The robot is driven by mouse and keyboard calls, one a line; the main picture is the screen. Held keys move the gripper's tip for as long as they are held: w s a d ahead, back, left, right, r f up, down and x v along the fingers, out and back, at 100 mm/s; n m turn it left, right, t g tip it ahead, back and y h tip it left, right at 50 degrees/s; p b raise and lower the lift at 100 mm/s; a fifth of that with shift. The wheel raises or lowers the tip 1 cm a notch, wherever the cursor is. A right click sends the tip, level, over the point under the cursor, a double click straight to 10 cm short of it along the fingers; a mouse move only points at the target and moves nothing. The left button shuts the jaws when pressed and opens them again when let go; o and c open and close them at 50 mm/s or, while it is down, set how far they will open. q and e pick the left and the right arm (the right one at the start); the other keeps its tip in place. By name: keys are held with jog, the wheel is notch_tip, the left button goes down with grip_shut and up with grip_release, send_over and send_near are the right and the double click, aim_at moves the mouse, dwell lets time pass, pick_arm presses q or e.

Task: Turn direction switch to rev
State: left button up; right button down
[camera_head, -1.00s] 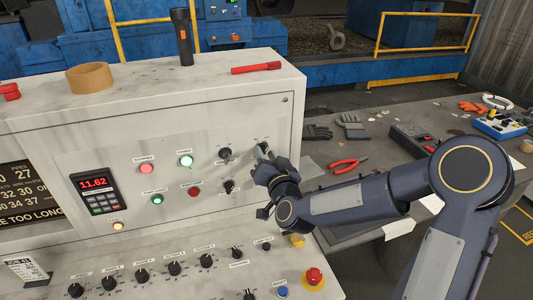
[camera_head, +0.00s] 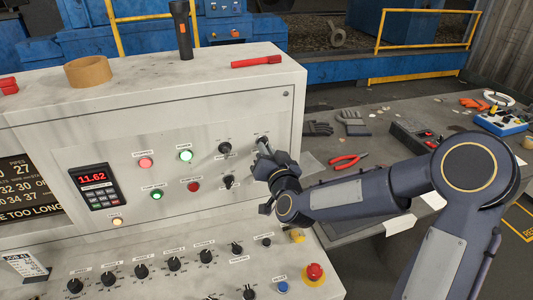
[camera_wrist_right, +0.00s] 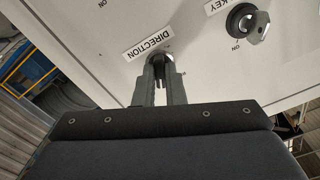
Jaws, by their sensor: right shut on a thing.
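The direction switch (camera_wrist_right: 158,68) is a dark knob under a white DIRECTION label (camera_wrist_right: 148,41) on the panel, seen upside down in the right wrist view. My right gripper (camera_wrist_right: 160,80) is shut on the direction switch, one finger on each side of it. In the head view my right gripper (camera_head: 264,148) is at the upper right of the upright panel face, and its fingers hide most of the switch. Its rev marking cannot be read. My left gripper is not in view.
A key switch (camera_wrist_right: 242,20) is close by in the right wrist view. Another black knob (camera_head: 225,148) is just left of my gripper, and one more (camera_head: 229,181) is below. A red emergency button (camera_head: 314,272) is on the lower sloped panel.

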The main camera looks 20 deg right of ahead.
jog(key=shift+d+n+b, duration=0.1)
jog(key=shift+n+b, duration=2.3)
jog(key=shift+n, duration=3.1)
jog(key=c, duration=1.5)
grip_release()
jog(key=shift+s, duration=0.1)
jog(key=s+b, duration=0.1)
jog(key=s, duration=0.6)
jog(key=shift+s+d, duration=0.15)
jog(key=shift+s, duration=0.2)
